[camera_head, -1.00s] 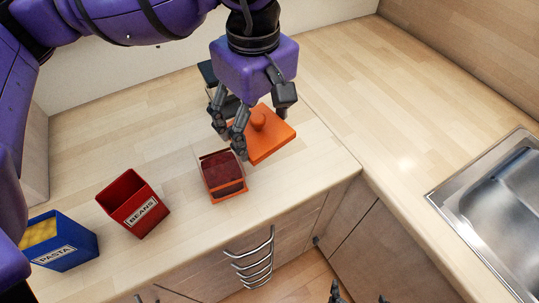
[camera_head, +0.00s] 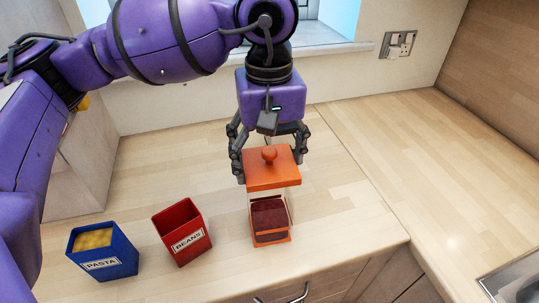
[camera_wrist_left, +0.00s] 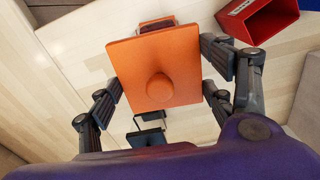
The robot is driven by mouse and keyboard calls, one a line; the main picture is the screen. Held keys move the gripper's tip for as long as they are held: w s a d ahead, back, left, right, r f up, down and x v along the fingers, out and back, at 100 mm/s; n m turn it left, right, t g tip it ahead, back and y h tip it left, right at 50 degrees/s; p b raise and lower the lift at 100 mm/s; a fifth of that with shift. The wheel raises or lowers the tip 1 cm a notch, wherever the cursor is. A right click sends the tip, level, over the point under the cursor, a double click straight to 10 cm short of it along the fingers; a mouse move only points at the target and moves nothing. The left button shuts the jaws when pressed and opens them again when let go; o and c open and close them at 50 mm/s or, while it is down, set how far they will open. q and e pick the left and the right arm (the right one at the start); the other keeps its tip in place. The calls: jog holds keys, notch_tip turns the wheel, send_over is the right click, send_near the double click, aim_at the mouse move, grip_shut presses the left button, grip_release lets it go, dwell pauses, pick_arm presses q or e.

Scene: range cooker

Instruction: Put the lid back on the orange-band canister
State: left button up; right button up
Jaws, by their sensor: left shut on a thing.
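The orange square lid (camera_head: 271,176) with its round knob is gripped at its sides by my left gripper (camera_head: 269,158), knob upward. The wrist view also shows the lid (camera_wrist_left: 157,68) between the fingers. The orange-band canister (camera_head: 270,238) stands upright on the counter, clear-walled, with dark red contents and an orange band at its base. The lid is held above the canister's back part, apart from it, and looks roughly level. In the wrist view the canister (camera_wrist_left: 157,22) is mostly hidden behind the lid's far edge. My right gripper is not in view.
An open red BEANS canister (camera_head: 182,238) stands left of the orange-band canister. An open blue PASTA canister (camera_head: 104,258) stands farther left. The counter to the right is clear up to the sink (camera_head: 515,282).

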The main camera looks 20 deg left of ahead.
pick_arm(q)
notch_tip(320, 180, down, 2)
jog(key=shift+f+b, duration=0.1)
jog(key=shift+b, duration=0.3)
jog(key=shift+f+b, duration=0.85)
jog(key=shift+f, duration=1.2)
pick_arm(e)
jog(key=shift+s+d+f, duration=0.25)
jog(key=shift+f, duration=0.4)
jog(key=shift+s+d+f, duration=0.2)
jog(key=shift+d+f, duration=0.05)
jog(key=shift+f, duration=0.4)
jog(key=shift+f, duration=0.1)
pick_arm(q)
jog(key=shift+f+b, duration=0.1)
jog(key=shift+b, duration=0.3)
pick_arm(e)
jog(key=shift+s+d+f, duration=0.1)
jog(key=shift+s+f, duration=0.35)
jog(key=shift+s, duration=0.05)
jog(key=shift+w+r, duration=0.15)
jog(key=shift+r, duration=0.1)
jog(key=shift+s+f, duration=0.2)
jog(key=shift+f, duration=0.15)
